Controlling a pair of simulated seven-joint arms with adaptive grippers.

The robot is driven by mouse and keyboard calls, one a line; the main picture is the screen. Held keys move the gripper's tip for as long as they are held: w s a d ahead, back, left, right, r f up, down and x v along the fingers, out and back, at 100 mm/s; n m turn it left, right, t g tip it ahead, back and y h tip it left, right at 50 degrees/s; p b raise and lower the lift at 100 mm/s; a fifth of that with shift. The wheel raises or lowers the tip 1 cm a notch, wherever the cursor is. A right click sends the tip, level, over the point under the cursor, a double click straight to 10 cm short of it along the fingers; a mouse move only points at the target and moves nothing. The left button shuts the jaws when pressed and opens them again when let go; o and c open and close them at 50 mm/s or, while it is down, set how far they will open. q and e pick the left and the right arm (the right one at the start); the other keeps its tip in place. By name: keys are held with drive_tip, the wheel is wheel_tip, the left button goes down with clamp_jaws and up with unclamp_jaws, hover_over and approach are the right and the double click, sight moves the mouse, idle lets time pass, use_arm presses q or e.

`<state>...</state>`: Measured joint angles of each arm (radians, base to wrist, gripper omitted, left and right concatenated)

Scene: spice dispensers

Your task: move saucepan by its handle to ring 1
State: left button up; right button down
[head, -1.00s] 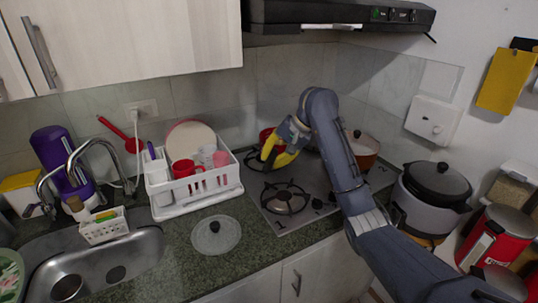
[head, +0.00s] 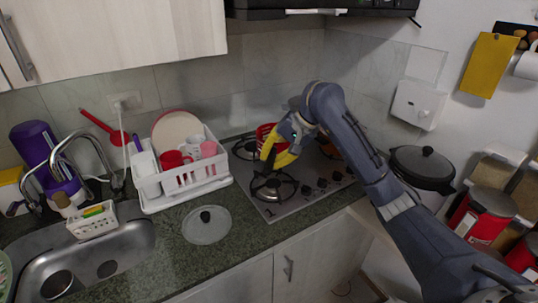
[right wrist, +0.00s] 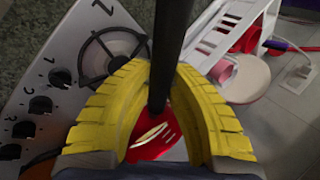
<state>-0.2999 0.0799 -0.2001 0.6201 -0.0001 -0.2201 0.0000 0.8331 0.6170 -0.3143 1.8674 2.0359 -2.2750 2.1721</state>
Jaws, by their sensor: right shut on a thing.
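The red saucepan (head: 266,132) is over the back part of the hob, partly hidden by my right gripper (head: 272,158) in the head view. The right gripper's yellow fingers are shut on its dark handle (right wrist: 168,50), which runs between them in the right wrist view. Part of the red saucepan (right wrist: 157,138) shows beyond the fingers there. I cannot tell whether its base touches the hob. Ring 1, the front left ring (head: 274,186), looks empty, just in front of the gripper; it also shows in the right wrist view (right wrist: 112,50). My left gripper is not in view.
The back left ring (head: 246,148) is partly uncovered. An orange pot (head: 329,149) stands behind my right arm. A white dish rack (head: 185,192) with cups and plates is left of the hob, and a glass lid (head: 206,228) lies on the counter in front.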

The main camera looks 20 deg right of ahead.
drive_tip(key=shift+s+d+r, duration=0.1)
drive_tip(key=shift+s, duration=0.4)
drive_tip(key=shift+s+r, duration=0.1)
drive_tip(key=shift+r, duration=0.15)
drive_tip(key=r, duration=0.5)
drive_tip(key=w+r, duration=0.1)
drive_tip(key=r, duration=0.1)
drive_tip(key=shift+d+r, duration=0.2)
drive_tip(key=shift+d, duration=0.2)
drive_tip(key=s+a+r, duration=0.3)
drive_tip(key=r, duration=0.5)
drive_tip(key=s+a+f+m, duration=0.1)
drive_tip(key=s+a+f, duration=0.2)
drive_tip(key=a, duration=0.1)
wheel_tip(320, 180, down, 20)
drive_tip(key=shift+d+r+t+h, duration=0.15)
drive_tip(key=shift+r+t+h, duration=0.1)
drive_tip(key=shift+t+h, duration=0.15)
